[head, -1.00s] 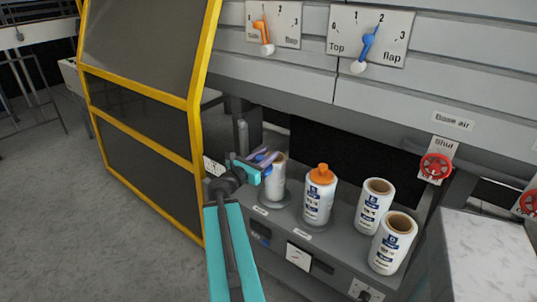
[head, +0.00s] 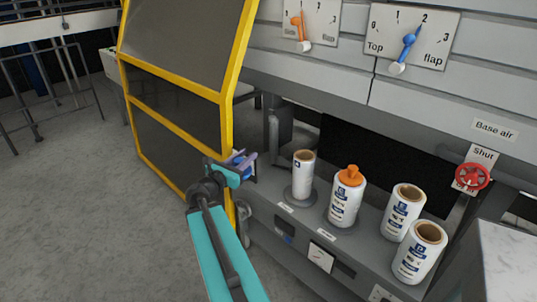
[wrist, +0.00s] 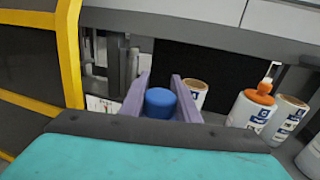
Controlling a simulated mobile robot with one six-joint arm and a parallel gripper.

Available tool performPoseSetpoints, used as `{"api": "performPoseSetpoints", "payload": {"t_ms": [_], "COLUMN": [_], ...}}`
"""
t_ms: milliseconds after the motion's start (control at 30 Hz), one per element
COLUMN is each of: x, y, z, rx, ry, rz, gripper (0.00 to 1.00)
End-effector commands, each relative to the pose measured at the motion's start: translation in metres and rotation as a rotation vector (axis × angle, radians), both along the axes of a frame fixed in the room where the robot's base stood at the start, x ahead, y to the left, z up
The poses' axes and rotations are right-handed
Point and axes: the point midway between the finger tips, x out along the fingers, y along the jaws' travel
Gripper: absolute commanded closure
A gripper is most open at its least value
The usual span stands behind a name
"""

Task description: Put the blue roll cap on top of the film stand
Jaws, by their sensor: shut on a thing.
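My gripper (head: 246,162) has purple fingers shut on the blue roll cap (wrist: 160,102), seen between them in the wrist view. In the head view the cap is hard to make out among the fingers. The gripper is left of a slim white film roll (head: 303,172), apart from it in the head view. That roll stands upright, open core up, on a round grey base (head: 289,194), seemingly the film stand. Beside it a white roll (head: 345,203) wears an orange cap (head: 349,176). In the wrist view the slim roll (wrist: 197,90) is partly hidden behind the right finger.
Two more uncapped rolls (head: 402,212) (head: 419,252) stand to the right on the grey machine ledge. A yellow-framed guard door (head: 226,120) is close behind and left of my gripper. Dial panels (head: 414,37) and a red valve wheel (head: 472,177) are above and right.

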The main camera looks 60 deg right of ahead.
Motion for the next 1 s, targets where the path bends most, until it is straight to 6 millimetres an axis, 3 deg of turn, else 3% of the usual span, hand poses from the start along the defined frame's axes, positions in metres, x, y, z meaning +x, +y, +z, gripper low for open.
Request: {"api": "performPoseSetpoints", "payload": {"t_ms": [100, 500, 1000], "x": [0.029, 0.105, 0.176], "y": [0.026, 0.116, 0.243], "z": [-0.003, -0.010, -0.020], "rx": [0.001, 0.001, 0.002], "ry": [0.001, 0.000, 0.000], "rz": [0.044, 0.179, 0.346], "gripper": [0.97, 0.97, 0.97]}}
